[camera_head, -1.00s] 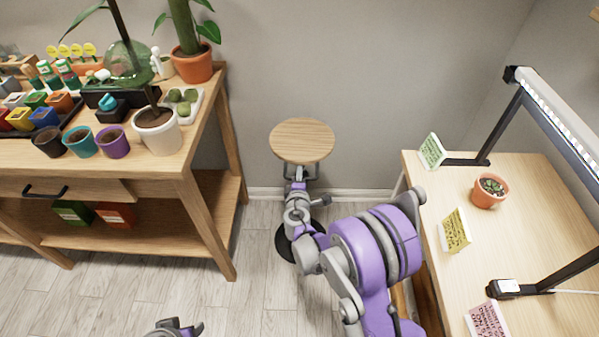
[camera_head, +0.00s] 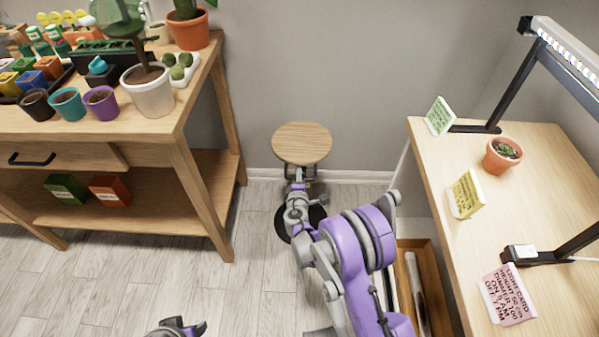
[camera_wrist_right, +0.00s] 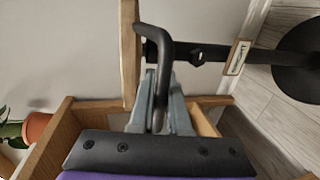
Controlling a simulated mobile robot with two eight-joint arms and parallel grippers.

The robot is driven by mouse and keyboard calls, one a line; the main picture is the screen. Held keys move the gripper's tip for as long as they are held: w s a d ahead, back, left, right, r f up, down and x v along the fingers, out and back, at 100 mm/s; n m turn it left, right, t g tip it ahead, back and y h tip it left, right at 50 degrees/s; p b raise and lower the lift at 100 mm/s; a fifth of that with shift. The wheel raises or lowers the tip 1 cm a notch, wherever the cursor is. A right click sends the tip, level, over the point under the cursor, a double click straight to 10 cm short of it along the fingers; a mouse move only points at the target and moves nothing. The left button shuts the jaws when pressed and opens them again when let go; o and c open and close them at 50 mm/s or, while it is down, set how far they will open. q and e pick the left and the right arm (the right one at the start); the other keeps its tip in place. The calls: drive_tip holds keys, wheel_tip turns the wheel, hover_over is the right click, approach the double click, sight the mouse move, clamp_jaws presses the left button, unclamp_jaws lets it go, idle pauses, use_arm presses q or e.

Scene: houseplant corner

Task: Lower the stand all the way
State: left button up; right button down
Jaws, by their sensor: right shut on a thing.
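The stand has a round wooden top (camera_head: 302,143), level and near the back wall, and a dark round base (camera_head: 318,214) on the floor, partly hidden by my right arm. The wrist view shows the top edge-on (camera_wrist_right: 130,50), the black post (camera_wrist_right: 215,53) and a bent black handle (camera_wrist_right: 166,45) under the top. My right gripper (camera_head: 298,178) is under the near side of the top. In the wrist view its fingers (camera_wrist_right: 158,100) are shut on the handle. My left gripper (camera_head: 180,327) is at the bottom edge, cut off, away from the stand; its jaw state is unclear.
A wooden potting bench (camera_head: 185,170) with pots and a lower shelf stands to the left of the stand. A table (camera_head: 545,200) with a lamp, cards and a potted succulent (camera_head: 502,154) is on the right. A wooden tray (camera_head: 430,285) lies beside my right arm.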

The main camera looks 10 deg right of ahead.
drive_tip(key=shift+w, duration=0.1)
drive_tip(key=c, duration=1.2)
unclamp_jaws()
drive_tip(key=shift+o, duration=0.2)
drive_tip(key=p+v, duration=0.1)
drive_tip(key=v, duration=0.9)
drive_tip(key=shift+s+p, duration=0.35)
drive_tip(key=shift+a, duration=0.2)
